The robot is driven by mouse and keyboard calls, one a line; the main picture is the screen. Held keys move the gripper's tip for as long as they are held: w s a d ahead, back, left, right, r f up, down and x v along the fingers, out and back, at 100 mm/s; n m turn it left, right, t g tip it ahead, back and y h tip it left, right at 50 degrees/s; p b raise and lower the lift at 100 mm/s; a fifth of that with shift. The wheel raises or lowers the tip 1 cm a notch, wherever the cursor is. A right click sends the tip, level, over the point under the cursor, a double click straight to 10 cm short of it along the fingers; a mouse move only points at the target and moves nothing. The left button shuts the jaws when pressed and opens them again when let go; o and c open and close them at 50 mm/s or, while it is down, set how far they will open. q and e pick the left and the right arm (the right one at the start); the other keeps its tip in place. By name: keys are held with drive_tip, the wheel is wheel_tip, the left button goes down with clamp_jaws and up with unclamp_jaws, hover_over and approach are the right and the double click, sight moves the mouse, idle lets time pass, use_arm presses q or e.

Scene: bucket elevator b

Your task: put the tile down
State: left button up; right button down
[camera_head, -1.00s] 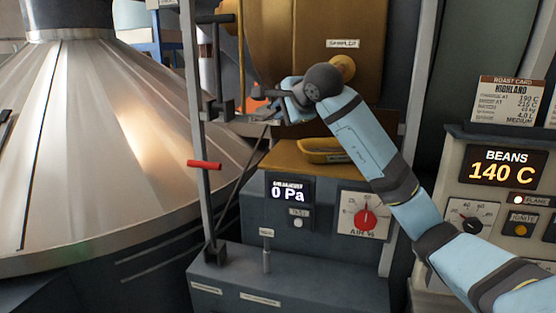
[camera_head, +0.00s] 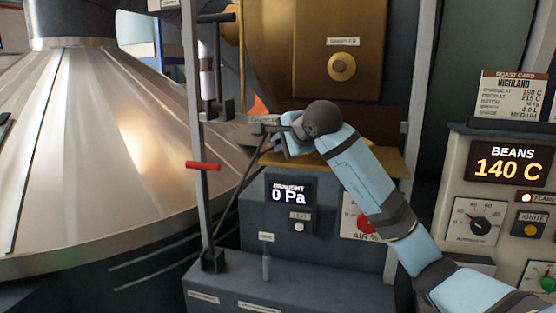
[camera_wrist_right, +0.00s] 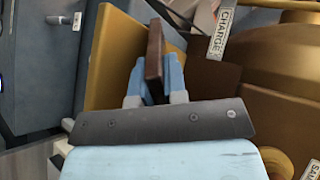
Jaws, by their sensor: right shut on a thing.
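The tile (camera_wrist_right: 154,50) is a thin brown piece, seen nearly edge-on in the right wrist view. My right gripper (camera_wrist_right: 155,82) is shut on it, with one blue finger on each side; the tile sticks out past the fingertips. In the head view my right gripper (camera_head: 278,143) is at the left end of the gold ledge (camera_head: 388,162), above the draught display (camera_head: 289,191). The tile cannot be made out there. The wrist view shows a gold surface (camera_wrist_right: 112,60) beside the tile; whether they touch I cannot tell. My left gripper is not in view.
A grey post with a red handle (camera_head: 203,166) stands just left of my right gripper. The gold drum front with its sampler knob (camera_head: 341,67) rises behind the ledge. A large metal cone (camera_head: 110,150) fills the left. The control panel (camera_head: 455,185) is at right.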

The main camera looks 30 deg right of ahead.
drive_tip(key=c, duration=1.3)
unclamp_jaws()
drive_tip(key=shift+c, duration=0.2)
drive_tip(key=shift+s+r, duration=0.3)
drive_tip(key=shift+s, duration=0.15)
drive_tip(key=v, duration=0.7)
